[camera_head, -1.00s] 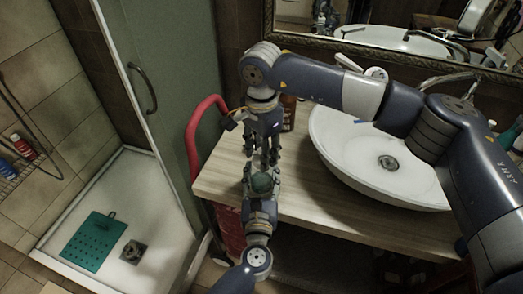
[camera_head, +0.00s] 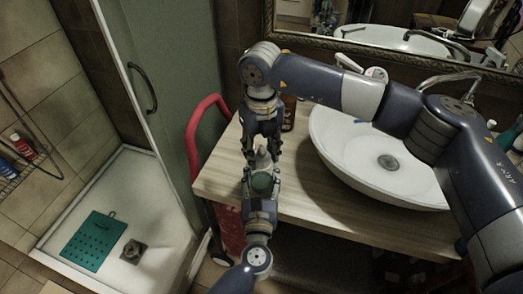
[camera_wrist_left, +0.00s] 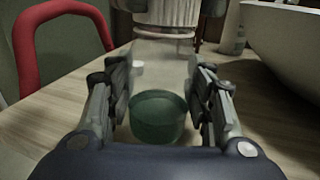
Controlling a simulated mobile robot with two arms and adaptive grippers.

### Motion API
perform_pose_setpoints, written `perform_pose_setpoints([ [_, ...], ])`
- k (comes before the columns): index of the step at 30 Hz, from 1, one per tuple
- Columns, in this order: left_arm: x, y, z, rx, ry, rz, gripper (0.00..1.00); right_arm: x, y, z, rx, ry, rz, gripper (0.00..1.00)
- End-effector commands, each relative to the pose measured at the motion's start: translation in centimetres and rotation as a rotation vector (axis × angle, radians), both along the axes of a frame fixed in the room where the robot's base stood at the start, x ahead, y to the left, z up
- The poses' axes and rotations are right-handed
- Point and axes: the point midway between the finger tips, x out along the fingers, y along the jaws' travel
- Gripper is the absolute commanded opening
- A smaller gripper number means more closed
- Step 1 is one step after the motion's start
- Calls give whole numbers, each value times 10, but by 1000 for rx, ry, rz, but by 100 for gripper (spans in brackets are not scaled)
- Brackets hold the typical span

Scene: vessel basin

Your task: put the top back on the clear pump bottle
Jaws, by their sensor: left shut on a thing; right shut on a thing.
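In the left wrist view the clear pump bottle (camera_wrist_left: 158,118), with dark green liquid low in it, stands between the fingers of my left gripper (camera_wrist_left: 160,98), which is shut on it. It also shows as a green patch in the head view (camera_head: 262,182), just beyond my left gripper (camera_head: 261,172). My right gripper (camera_head: 262,150) points down from above, close over the bottle, and is shut on a small pale piece (camera_head: 261,156), apparently the top. In the left wrist view a pale ring shows above the bottle; whether top and bottle touch cannot be told.
The white basin (camera_head: 345,160) stands on the wooden counter (camera_head: 225,172), right of the grippers. A brown bottle (camera_head: 288,112) stands behind them. A red curved handle (camera_head: 196,125) rises at the counter's left edge. The counter's front left is free.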

Motion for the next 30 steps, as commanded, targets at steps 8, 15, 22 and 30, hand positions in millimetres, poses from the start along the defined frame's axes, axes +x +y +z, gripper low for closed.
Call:
perform_pose_setpoints([
  [8, 0, 0, -1, 1, 2, 0, 0, 1, 0, 1, 2, -2, -507, 32],
  [15, 0, 0, -1, 1, 3, 0, 0, 1, 0, 0, 2, -2, -944, 32],
  [22, -1, 0, -1, 1, 3, -1, 0, 1, 0, 0, 2, -3, -1363, 32],
  [30, -1, 0, -2, 1, 3, 0, 0, 1, -1, 0, 2, -3, -1855, 32],
])
